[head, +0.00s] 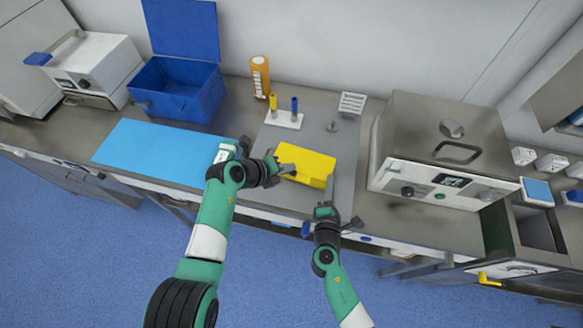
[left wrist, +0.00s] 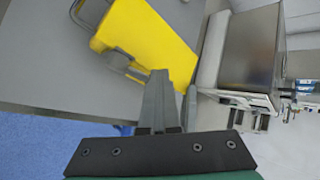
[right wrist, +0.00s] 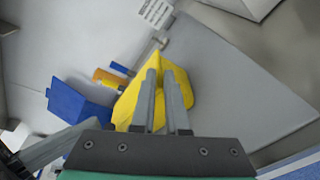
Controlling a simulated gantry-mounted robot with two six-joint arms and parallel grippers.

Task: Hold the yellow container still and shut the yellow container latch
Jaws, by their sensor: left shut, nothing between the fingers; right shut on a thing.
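The yellow container (head: 308,165) lies on the grey mat near the table's front edge. It also shows in the left wrist view (left wrist: 150,32) and the right wrist view (right wrist: 185,80). A grey wire latch (left wrist: 92,32) runs along its side in the left wrist view; I cannot tell its exact position. My left gripper (head: 286,169) is shut and empty at the container's left side; its fingertips (left wrist: 160,80) are close to the container's edge. My right gripper (head: 328,186) is shut on the container's front right edge, with yellow between its fingers (right wrist: 163,75).
A small rack (head: 283,120) with yellow and blue tubes stands behind the container, near an orange bottle (head: 260,77). A blue mat (head: 160,152) and an open blue box (head: 190,95) are at left. A large metal device (head: 435,140) stands close on the right.

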